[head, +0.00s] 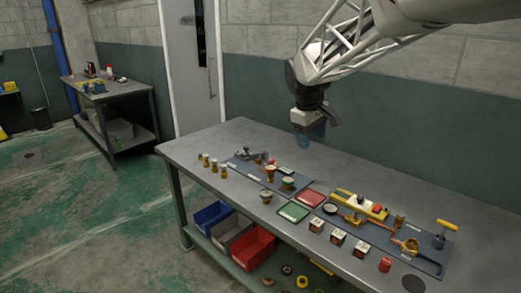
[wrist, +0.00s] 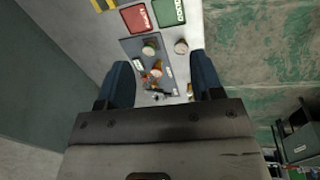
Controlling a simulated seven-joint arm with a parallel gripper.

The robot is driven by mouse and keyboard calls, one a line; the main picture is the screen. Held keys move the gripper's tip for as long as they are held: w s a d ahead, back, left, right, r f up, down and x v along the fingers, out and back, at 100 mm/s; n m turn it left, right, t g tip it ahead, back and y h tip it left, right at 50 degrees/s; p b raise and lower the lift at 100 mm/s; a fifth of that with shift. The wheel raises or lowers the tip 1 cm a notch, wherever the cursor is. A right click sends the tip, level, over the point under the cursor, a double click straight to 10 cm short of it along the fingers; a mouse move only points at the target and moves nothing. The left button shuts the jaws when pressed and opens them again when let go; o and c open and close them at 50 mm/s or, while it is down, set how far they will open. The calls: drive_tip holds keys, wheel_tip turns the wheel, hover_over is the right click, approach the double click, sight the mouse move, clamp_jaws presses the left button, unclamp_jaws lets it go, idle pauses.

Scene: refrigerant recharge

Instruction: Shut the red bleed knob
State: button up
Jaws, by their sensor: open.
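A blue-grey board (head: 240,165) lies on the bench and carries a small red knob (head: 271,162) on a brass fitting. The red part shows small and orange-red in the wrist view (wrist: 156,72), between my fingertips but well below them. The wrist view (wrist: 163,75) shows both fingers spread, touching nothing. The knob's exact setting is too small to read.
A second board with a yellow tool (head: 355,203) and a yellow T-handle (head: 446,226) fills the right. A wall is behind the bench.

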drive_tip(key=w+a+f+n, duration=0.2)
drive_tip(key=w, duration=1)
drive_tip(key=n+g+h, duration=0.1)
drive_tip(key=n+h, duration=0.2)
drive_tip(key=n, duration=0.5)
hover_over(272, 160)
drive_tip(key=a, duration=0.3)
wheel_tip(272, 160, down, 22)
drive_tip(key=shift+w+a, duration=0.15)
drive_tip(key=shift+a, duration=0.05)
drive_tip(key=shift+f, duration=0.15)
drive_tip(key=shift+x, duration=3.8)
drive_tip(key=c, duration=0.9)
